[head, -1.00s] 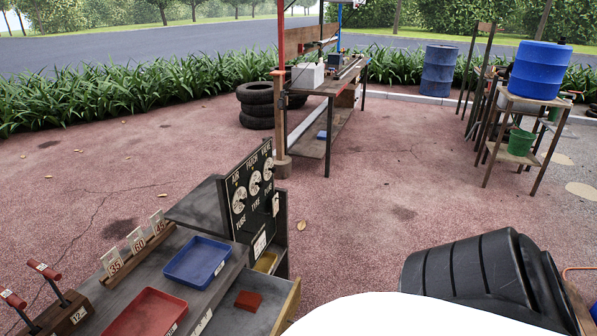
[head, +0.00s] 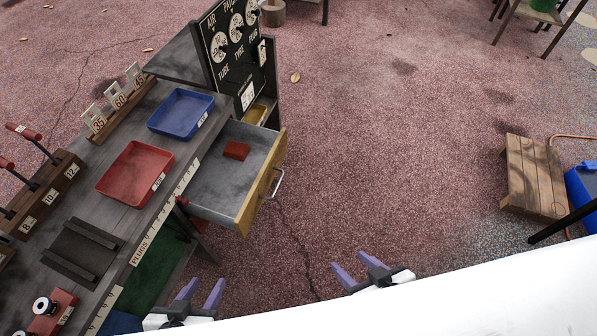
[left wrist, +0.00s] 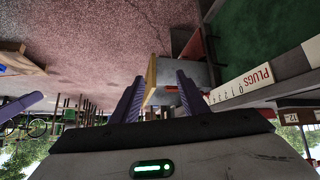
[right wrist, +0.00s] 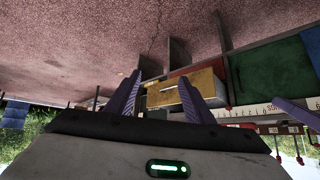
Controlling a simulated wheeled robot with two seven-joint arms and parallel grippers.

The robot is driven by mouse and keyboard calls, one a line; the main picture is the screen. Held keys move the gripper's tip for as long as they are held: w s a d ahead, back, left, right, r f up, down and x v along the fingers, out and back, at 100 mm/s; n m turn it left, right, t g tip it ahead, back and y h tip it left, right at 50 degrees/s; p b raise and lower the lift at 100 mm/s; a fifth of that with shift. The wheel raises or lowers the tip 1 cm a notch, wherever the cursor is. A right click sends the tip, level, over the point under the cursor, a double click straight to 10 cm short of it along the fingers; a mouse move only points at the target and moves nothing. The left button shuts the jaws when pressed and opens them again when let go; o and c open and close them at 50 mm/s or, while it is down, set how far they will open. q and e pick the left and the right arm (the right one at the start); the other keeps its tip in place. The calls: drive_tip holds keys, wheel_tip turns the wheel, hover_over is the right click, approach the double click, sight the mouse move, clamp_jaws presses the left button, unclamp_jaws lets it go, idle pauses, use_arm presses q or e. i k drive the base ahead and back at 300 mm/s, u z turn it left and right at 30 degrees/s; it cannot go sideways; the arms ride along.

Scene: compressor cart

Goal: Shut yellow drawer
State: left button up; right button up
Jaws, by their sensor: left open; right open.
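The yellow-fronted drawer (head: 262,185) is pulled well out of the cart's right side in the head view. It has a metal handle (head: 276,183) on its front, and a small red block (head: 236,150) lies inside. The yellow front shows between the fingers in the right wrist view (right wrist: 172,95), and its edge shows in the left wrist view (left wrist: 151,78). My left gripper (head: 200,293) is open and empty, below the drawer in the picture. My right gripper (head: 354,268) is open and empty, lower right of the drawer. Neither touches it.
The cart top (head: 98,205) bears a blue tray (head: 181,112), a red tray (head: 135,172) and number cards. A black gauge board (head: 233,45) stands behind the drawer. A wooden crate (head: 535,175) is at right. The ground right of the drawer is clear.

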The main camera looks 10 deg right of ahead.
sight(224, 192)
drive_tip(key=z, duration=0.1)
drive_tip(key=k, duration=0.5)
drive_tip(key=u, duration=0.7)
drive_tip(key=i, duration=0.9)
drive_tip(key=z, duration=0.5)
